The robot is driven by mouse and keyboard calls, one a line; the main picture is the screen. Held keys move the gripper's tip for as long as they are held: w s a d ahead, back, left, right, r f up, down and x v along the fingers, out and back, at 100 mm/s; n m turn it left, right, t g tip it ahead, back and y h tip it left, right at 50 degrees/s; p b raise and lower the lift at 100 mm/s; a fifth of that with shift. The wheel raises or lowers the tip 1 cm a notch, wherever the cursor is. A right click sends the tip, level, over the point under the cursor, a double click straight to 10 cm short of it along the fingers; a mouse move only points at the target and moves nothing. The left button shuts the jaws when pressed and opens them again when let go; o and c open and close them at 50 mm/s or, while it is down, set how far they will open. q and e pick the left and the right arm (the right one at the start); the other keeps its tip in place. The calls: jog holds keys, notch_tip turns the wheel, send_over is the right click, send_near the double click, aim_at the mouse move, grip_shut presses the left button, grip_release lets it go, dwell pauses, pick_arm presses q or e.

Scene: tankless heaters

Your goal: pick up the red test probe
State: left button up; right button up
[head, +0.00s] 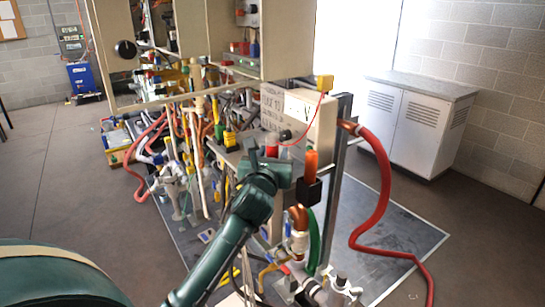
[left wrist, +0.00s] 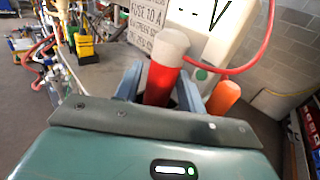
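The red test probe appears to be a red cylinder with a pale top (left wrist: 163,72) in the left wrist view. It stands slightly tilted between the two blue-grey fingers of my left gripper (left wrist: 160,95). The fingers are apart, one on each side of it, and I cannot tell whether either touches it. In the head view the red cylinder (head: 272,144) shows just above my left gripper (head: 270,163), beside the meter box. Its lower end is hidden. My right gripper is not in view.
A pale meter box (head: 310,118) with a thin red lead stands close behind. An orange handle (head: 311,164) in a black holder is just right of my gripper. Pipes and tools crowd the bench's left side. A thick red hose (head: 380,190) hangs at the right.

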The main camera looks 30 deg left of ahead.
aim_at(272, 134)
pick_arm(q)
jog(key=c, duration=0.8)
jog(key=shift+r, duration=0.15)
notch_tip(272, 134, up, 10)
jog(key=shift+f+p, duration=0.1)
jog(key=shift+p, duration=0.65)
